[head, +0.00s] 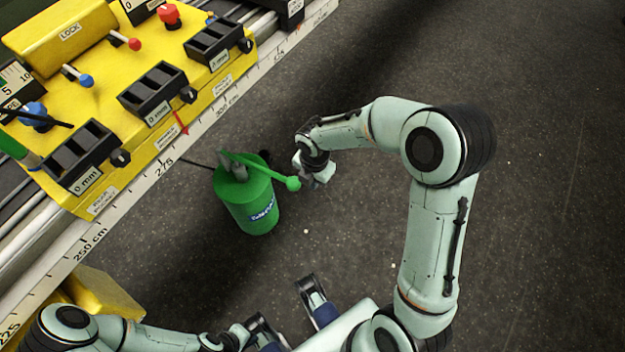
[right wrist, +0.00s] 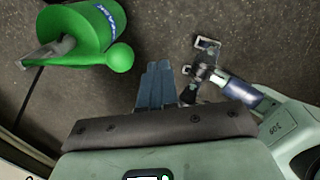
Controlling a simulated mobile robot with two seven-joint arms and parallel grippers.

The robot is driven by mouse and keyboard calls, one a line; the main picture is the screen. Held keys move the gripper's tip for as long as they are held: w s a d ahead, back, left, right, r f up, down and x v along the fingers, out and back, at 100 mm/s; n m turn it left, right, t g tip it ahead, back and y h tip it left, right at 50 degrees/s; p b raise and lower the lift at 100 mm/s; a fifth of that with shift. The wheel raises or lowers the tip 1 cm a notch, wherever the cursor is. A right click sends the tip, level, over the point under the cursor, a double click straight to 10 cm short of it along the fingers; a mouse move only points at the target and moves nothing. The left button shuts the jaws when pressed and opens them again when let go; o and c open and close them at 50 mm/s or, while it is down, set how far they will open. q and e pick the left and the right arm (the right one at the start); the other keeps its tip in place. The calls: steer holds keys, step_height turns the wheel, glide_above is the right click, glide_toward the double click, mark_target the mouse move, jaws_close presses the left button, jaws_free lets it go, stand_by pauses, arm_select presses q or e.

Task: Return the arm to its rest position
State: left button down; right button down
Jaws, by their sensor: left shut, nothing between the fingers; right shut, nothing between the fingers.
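My right arm reaches in from the lower right of the head view and bends back toward the middle. Its gripper (head: 312,180) is beside the round green knob (head: 293,183) of a green canister's lever. In the right wrist view, the shut, empty right fingers (right wrist: 157,85) are apart from the knob (right wrist: 120,58), over dark floor. My left arm lies along the bottom left of the head view. Its gripper (head: 242,334) is small and low there, near the bottom edge, with its fingertips hard to make out.
The green canister (head: 250,205) stands on the dark floor beside a long scaled rail (head: 150,185). A yellow control bench (head: 110,110) with black counters, levers and knobs fills the upper left. The floor (head: 560,150) right of my right arm is clear.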

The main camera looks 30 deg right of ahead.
stand_by(0.8)
steer(key=s+a+f+m+y+p, duration=0.1)
steer(key=s+a+f+m+p, duration=0.2)
steer(key=s+m, duration=0.3)
steer(key=s+a+f+m+g+y+p, duration=0.1)
steer(key=s+a+f+m+p, duration=0.2)
steer(key=m, duration=0.8)
steer(key=s+a+f+m+y+p, duration=0.1)
steer(key=s+a+f+m+p, duration=0.2)
steer(key=s+a+f+m, duration=0.2)
steer(key=s+f+m, duration=0.2)
steer(key=s+m, duration=0.2)
steer(key=s, duration=0.2)
steer(key=shift+s+a+f+y+p, duration=0.15)
steer(key=shift+a+f+y+p, duration=0.15)
steer(key=shift+a+p, duration=0.1)
